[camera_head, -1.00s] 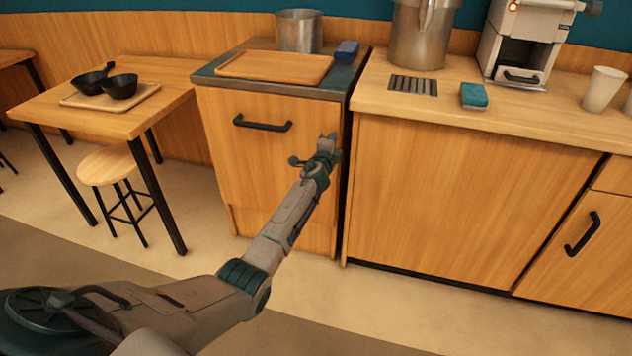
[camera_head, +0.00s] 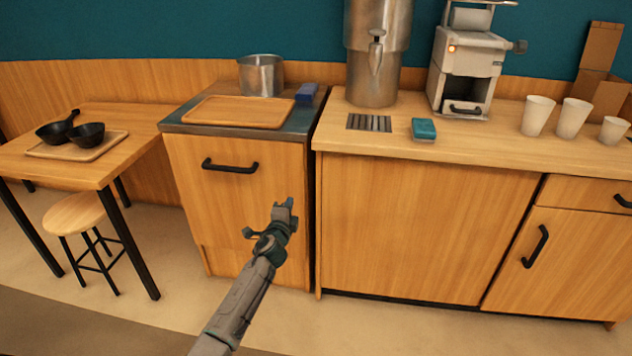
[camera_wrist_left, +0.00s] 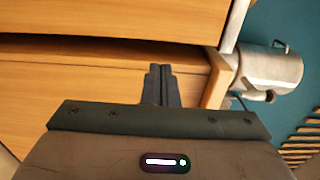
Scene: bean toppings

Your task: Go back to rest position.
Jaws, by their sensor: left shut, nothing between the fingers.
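My left gripper (camera_head: 284,207) is in front of the wooden cabinet with the black handle, below the counter top. Its fingers are together with nothing between them. In the left wrist view the two dark fingers (camera_wrist_left: 160,85) lie side by side, shut and empty, with wooden cabinet panels beyond them. My right gripper is not in view.
The cabinet (camera_head: 232,200) carries a wooden tray (camera_head: 238,112), a steel pot (camera_head: 261,76) and a blue block (camera_head: 306,93). The right counter (camera_head: 470,140) holds a metal dispenser, a machine (camera_head: 466,75), a teal sponge (camera_head: 424,129) and paper cups (camera_head: 537,115). A table (camera_head: 90,170) and stool (camera_head: 74,214) stand left.

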